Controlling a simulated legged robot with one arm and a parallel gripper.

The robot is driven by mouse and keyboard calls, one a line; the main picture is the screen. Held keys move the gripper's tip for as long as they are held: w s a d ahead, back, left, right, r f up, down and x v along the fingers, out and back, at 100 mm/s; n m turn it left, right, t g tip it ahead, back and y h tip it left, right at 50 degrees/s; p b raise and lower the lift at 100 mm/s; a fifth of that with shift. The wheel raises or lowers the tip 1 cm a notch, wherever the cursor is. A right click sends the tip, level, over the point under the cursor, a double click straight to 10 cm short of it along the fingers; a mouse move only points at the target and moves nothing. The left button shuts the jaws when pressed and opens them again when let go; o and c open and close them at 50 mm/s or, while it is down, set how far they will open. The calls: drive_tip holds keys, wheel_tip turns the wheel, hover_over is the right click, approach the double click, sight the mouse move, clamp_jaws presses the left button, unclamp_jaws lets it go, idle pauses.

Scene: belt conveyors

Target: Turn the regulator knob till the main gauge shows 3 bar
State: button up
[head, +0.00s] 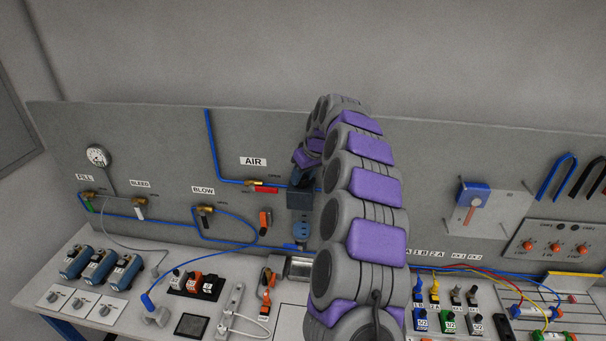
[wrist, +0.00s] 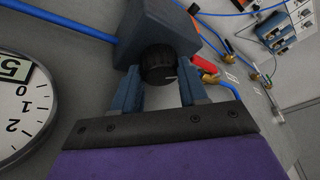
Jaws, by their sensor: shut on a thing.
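The black regulator knob (wrist: 157,62) sits under the blue-grey regulator body (wrist: 158,25) in the wrist view. My gripper (wrist: 160,74) is shut on the knob, with one blue finger on each side. A pale index mark shows on the knob's face. A large white gauge (wrist: 22,118) is cut off at the left edge of the wrist view. Its numerals 0, 1 and 2 show beside a boxed 5; I cannot make out its needle. In the head view my arm hides the knob and this gauge.
A small gauge (head: 97,155) hangs at the panel's far left. Blue air line (head: 213,150), the red AIR valve handle (head: 266,190) and the BLOW valve (head: 205,210) lie left of my arm. Switches, cylinders and hoses crowd the bench below.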

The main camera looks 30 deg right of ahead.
drive_tip(key=shift+w+n, duration=0.1)
drive_tip(key=shift+n, duration=0.4)
drive_tip(key=o, duration=0.6)
drive_tip(key=shift+y, duration=0.3)
drive_tip(key=shift+o, duration=0.9)
drive_tip(key=shift+w+f, duration=0.15)
drive_tip(key=shift+s+d+r, duration=0.15)
drive_tip(key=shift+s+r, duration=0.05)
drive_tip(key=shift+r, duration=0.15)
drive_tip(key=v, duration=1.6)
drive_tip(key=shift+w+r, duration=0.2)
drive_tip(key=shift+r, duration=0.1)
